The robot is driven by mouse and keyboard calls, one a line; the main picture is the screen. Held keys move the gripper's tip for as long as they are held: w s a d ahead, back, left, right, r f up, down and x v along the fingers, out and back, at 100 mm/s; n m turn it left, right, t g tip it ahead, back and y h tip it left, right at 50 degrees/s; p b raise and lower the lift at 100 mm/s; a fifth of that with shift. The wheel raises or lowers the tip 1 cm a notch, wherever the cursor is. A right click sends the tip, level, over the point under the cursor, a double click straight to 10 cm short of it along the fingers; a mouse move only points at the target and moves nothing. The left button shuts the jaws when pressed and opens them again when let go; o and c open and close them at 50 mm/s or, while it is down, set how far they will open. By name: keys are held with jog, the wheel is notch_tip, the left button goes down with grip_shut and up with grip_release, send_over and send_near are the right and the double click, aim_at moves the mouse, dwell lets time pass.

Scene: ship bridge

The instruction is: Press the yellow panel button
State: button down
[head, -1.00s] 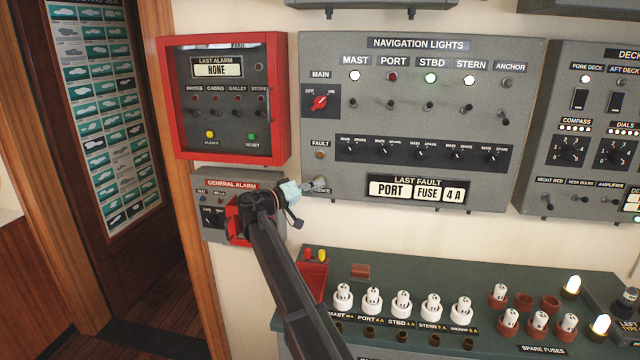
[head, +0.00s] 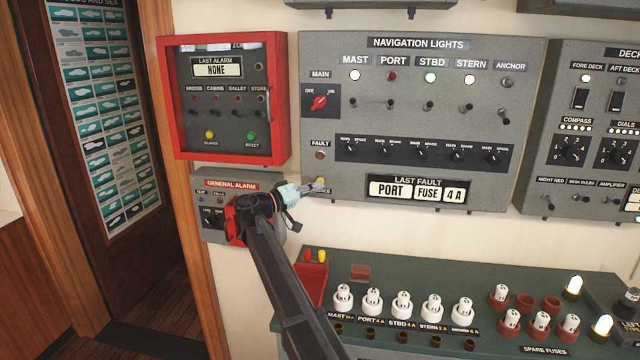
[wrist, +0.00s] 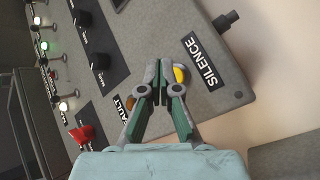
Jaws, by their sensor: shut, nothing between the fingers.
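The yellow button (head: 320,182) sits at the lower left corner of the grey navigation lights panel, beside a label partly covered by my gripper. In the wrist view the yellow button (wrist: 180,75) shows next to the word SILENCE, partly hidden by a fingertip. My gripper (head: 313,188) is shut and empty, with its fingertips right at the button in the picture. In the wrist view the closed fingertips (wrist: 163,72) lie just left of the button's visible face. Whether they touch it I cannot tell.
Another yellow button (head: 210,134) is inside the red-framed alarm box (head: 283,100). The general alarm box (head: 214,229) is behind my wrist. Below, a green fuse bench (head: 420,275) carries several white fuses. The fault lamp (head: 319,155) is above the button.

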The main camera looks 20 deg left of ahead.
jog(key=s, duration=0.1)
jog(key=s+b, duration=0.1)
jog(key=s, duration=0.1)
jog(key=s+d, duration=0.1)
jog(key=s, duration=0.1)
jog(key=shift+b, duration=0.3)
dwell(0.7)
